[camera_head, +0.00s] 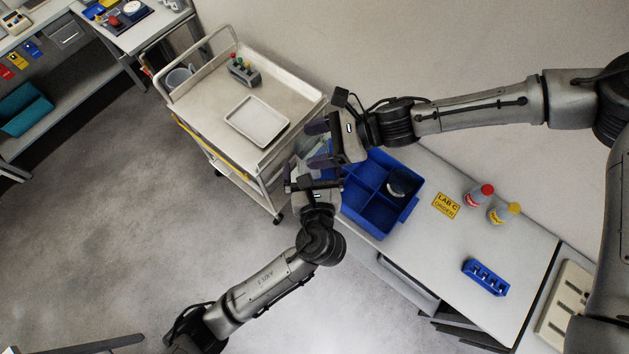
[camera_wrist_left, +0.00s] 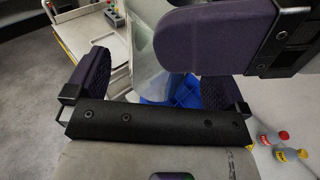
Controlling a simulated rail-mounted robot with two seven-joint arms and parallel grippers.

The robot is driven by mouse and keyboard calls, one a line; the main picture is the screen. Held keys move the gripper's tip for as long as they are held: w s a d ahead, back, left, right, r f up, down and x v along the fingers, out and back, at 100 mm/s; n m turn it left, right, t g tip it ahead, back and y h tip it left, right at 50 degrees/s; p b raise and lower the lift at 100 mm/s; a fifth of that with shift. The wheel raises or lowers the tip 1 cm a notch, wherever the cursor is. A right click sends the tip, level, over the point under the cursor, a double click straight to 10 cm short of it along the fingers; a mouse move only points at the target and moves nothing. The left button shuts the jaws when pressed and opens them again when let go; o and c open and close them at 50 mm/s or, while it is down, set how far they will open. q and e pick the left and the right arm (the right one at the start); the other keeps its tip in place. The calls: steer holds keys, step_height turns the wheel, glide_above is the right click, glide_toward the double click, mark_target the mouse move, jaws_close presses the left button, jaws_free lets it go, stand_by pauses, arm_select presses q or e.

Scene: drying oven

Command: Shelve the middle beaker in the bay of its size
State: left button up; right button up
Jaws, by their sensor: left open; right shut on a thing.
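My right gripper (camera_head: 317,145) is shut on a clear glass beaker (camera_head: 304,147), which is largely hidden by the fingers in the head view. The beaker also shows in the left wrist view (camera_wrist_left: 148,62), behind a dark pad of my right gripper (camera_wrist_left: 215,42). My left gripper (camera_head: 313,176) is open just below it. In the left wrist view its two pads stand apart on either side of the beaker's lower part; contact cannot be told. A blue divided crate (camera_head: 372,222) stands on the bench, with a dark round item (camera_head: 400,184) in one compartment.
A white cart (camera_head: 205,92) with a tray (camera_head: 257,121) and a small grey rack (camera_head: 243,72) stands at the left. On the bench are a yellow label (camera_head: 445,206), a red-capped bottle (camera_head: 479,195), a yellow-capped bottle (camera_head: 503,213) and a blue rack (camera_head: 485,277).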

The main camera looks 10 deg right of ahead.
arm_select(q)
steer(key=shift+w+f, duration=0.1)
steer(key=shift+w, duration=0.8)
steer(key=c, duration=0.9)
steer(key=shift+c, duration=0.6)
arm_select(e)
steer(key=o, duration=1.2)
steer(key=shift+o, duration=0.3)
steer(key=shift+s, duration=0.15)
